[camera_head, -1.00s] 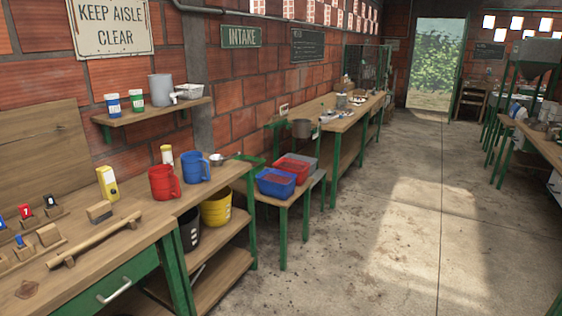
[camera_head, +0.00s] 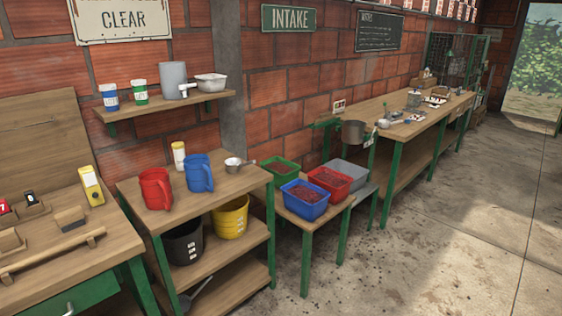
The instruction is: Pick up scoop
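Several things look like a scoop. A small metal cup with a handle (camera_head: 234,164) sits on the small wooden shelf unit's top, right of a blue jug (camera_head: 198,173) and a red jug (camera_head: 156,188). A dark scoop-like tool with a handle (camera_head: 197,297) lies on the unit's lowest shelf, partly cut off by the frame edge. A small metal item, perhaps a scoop, (camera_head: 384,123) lies on the long bench farther back; it is too small to tell. Neither of my grippers is in view.
Blue (camera_head: 304,213), red (camera_head: 330,183), green and grey tubs stand on a low table. Black and yellow buckets (camera_head: 231,222) stand on the middle shelf. A workbench (camera_head: 98,240) is at the left. The concrete floor (camera_head: 430,260) at the right is clear.

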